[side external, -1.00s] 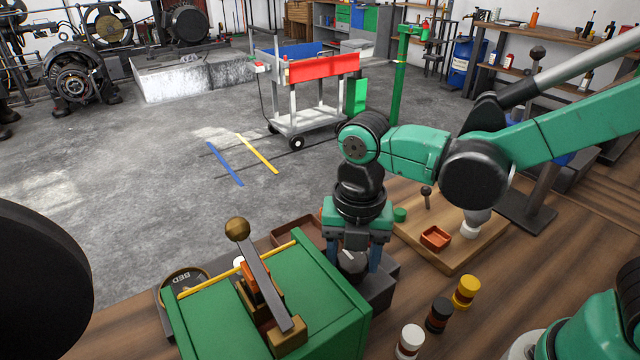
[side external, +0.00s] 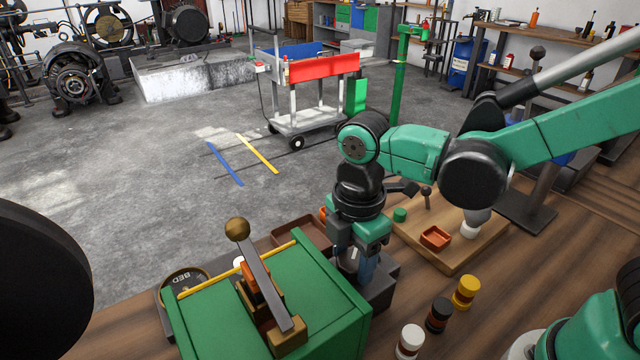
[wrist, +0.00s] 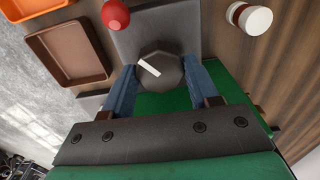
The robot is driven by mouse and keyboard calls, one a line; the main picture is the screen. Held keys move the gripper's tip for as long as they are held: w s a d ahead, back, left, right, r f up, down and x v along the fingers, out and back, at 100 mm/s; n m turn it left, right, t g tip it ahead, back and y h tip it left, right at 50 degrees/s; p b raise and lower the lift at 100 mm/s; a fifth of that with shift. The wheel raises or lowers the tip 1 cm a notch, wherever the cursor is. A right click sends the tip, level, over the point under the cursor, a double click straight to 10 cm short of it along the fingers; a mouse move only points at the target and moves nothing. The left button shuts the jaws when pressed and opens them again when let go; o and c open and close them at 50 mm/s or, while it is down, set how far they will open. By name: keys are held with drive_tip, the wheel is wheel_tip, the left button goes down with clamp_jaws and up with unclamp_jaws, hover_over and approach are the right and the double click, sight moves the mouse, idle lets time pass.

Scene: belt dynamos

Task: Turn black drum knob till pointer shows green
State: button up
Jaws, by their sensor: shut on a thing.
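The black drum knob (wrist: 162,72) is a dark, many-sided cap with a white pointer line (wrist: 149,68) on top. It stands on a dark grey block (wrist: 185,25), which also shows in the side view (side external: 381,291). My gripper (wrist: 160,75) is shut on the knob, with one blue finger on each side. In the wrist view the pointer slants toward the upper left. In the side view my gripper (side external: 356,268) hides most of the knob. I cannot make out a green mark around the knob.
A green cabinet with a brass-balled lever (side external: 237,229) stands close at left. A brown tray (side external: 300,234) lies behind. A wooden board (side external: 460,255) with a small orange tray (side external: 435,238) is at right. White, black and yellow cylinders (side external: 467,291) stand in front.

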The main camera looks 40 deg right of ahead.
sight(353, 260)
drive_tip(key=m, duration=1.1)
drive_tip(key=shift+m, duration=0.4)
drive_tip(key=m, duration=0.5)
drive_tip(key=shift+m, duration=0.3)
drive_tip(key=m, duration=0.5)
drive_tip(key=shift+m, duration=0.4)
drive_tip(key=o, duration=1.3)
drive_tip(key=shift+r, duration=0.15)
drive_tip(key=shift+r, duration=2.7)
